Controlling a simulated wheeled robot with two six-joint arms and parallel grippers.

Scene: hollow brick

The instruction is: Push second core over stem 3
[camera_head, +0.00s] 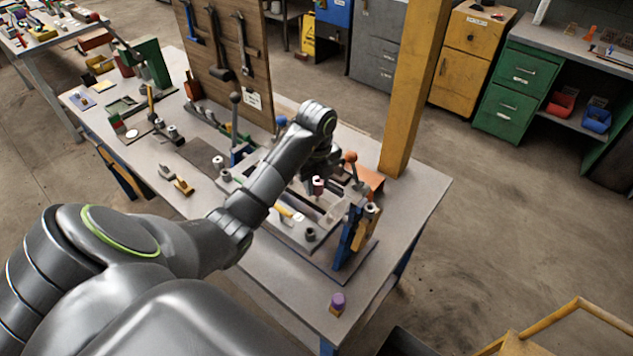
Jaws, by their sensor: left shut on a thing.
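My left arm reaches in from the left over the bench, and its wrist bends down over a grey metal fixture (285,238). My left gripper (320,172) is small and partly hidden by my own wrist. It is shut on a small reddish piece with a pale top (318,186), seemingly a core, over the fixture's far part. I cannot tell whether this piece is around a stem or above it. Small grey cylinders stand at the fixture's front (310,235) and left side (218,162). The stem numbers cannot be read. My right gripper is out of view.
A blue upright (347,238) and a red-knobbed lever (351,158) stand close at the gripper's right. A yellow post (415,85) rises behind. A purple-topped piece (338,302) stands at the bench's front corner. The bench's right side (415,195) is clear.

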